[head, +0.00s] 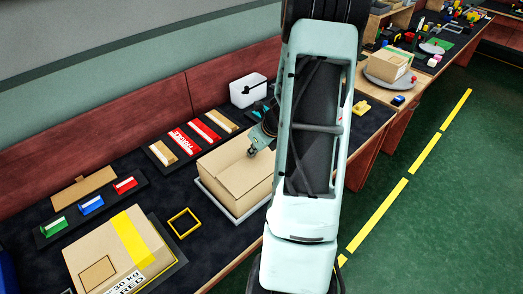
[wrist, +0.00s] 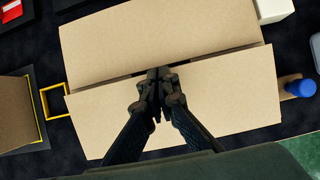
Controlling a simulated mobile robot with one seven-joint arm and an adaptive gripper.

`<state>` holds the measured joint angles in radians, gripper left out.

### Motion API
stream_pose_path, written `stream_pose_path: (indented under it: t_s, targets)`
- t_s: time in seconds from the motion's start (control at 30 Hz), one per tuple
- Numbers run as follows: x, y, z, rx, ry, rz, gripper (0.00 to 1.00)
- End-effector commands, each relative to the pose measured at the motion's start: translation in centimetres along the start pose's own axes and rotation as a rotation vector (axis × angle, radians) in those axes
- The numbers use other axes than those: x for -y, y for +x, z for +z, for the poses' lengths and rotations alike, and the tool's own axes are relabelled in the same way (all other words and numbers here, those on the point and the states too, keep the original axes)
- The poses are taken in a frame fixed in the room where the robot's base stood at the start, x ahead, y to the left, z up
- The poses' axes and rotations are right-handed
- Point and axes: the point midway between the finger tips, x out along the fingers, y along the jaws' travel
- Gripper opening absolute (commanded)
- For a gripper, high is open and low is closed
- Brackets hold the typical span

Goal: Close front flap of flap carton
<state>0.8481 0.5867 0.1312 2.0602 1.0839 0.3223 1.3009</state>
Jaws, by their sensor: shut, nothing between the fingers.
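The flap carton (head: 232,185) is a plain brown box on a light grey tray (head: 215,196) on the dark bench. In the wrist view, its far flap (wrist: 150,38) and near flap (wrist: 232,88) both lie across the top, with a narrow gap between their edges. Both look close to flat; their exact tilt is unclear. My gripper (wrist: 158,76) is shut and empty, its fingertips at the inner edge of the near flap by the gap. In the head view, my gripper (head: 252,151) is at the carton's top, partly behind my arm. Whether it touches cardboard is unclear.
A yellow-taped carton (head: 115,250) and a yellow square frame (head: 184,222) stand left of the flap carton. Red and brown items (head: 190,137) lie behind it, near a white box (head: 248,90). A blue-capped item (wrist: 301,88) is close to its right side.

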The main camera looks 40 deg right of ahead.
Motion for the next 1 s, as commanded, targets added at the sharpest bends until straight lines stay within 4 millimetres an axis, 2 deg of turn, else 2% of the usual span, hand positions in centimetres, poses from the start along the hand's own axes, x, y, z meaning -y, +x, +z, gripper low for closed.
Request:
stream_pose_path:
  t_s: [0.03,0.3,1.0]
  targets:
    - [-0.1,0.6,-0.1,0.000,-0.002,0.001,0.00]
    - [0.0,1.4,-0.1,0.000,-0.001,0.000,0.00]
    - [0.0,1.6,-0.1,0.000,-0.001,0.000,0.00]
